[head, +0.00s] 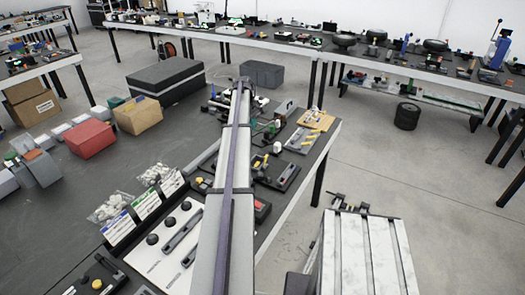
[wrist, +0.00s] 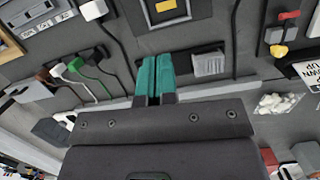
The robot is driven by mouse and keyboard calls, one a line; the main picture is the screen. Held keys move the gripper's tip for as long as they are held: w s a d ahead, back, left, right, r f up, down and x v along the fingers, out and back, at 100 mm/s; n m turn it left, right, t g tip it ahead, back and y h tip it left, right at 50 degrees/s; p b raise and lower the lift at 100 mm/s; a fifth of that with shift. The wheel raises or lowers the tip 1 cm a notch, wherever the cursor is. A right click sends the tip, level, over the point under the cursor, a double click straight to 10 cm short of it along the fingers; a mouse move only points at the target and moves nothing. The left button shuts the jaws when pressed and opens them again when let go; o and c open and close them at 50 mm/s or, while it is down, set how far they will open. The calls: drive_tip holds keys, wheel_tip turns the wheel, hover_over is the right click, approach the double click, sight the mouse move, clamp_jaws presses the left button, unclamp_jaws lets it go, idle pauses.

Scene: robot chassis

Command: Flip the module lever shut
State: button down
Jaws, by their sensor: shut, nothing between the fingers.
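My gripper (wrist: 156,76) shows in the wrist view as two teal fingertips pressed together, with nothing between them. They are in front of a low dark block with a grey ribbed piece (wrist: 208,65) just right of the fingers. The fingers hide part of this block, and I cannot tell whether they touch it. I cannot make out for sure which part is the module lever or how it stands. In the head view my arm reaches away over the bench, and the fingertips are too small to tell.
In the wrist view, a panel with a yellow label (wrist: 166,6) lies above the fingers. White and green plugs with cables (wrist: 88,58) are at left, and a red and yellow part (wrist: 279,50) at right. In the head view, the crowded bench (head: 160,240) holds bins and parts; a red box (head: 90,138) stands left.

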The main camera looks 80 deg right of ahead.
drive_tip(key=shift+a+n, duration=0.4)
drive_tip(key=shift+n, duration=0.2)
drive_tip(key=b, duration=1)
approach(264, 161)
wheel_tip(264, 161, down, 4)
drive_tip(key=w+d, duration=0.2)
drive_tip(key=shift+s+a+f+b, duration=0.2)
drive_tip(key=shift+s+f+b, duration=0.15)
drive_tip(key=shift+s+b, duration=0.2)
drive_tip(key=shift+s+a+f+b, duration=0.25)
drive_tip(key=shift+s+f+b, duration=0.15)
drive_tip(key=shift+s, duration=0.45)
drive_tip(key=shift+a, duration=0.15)
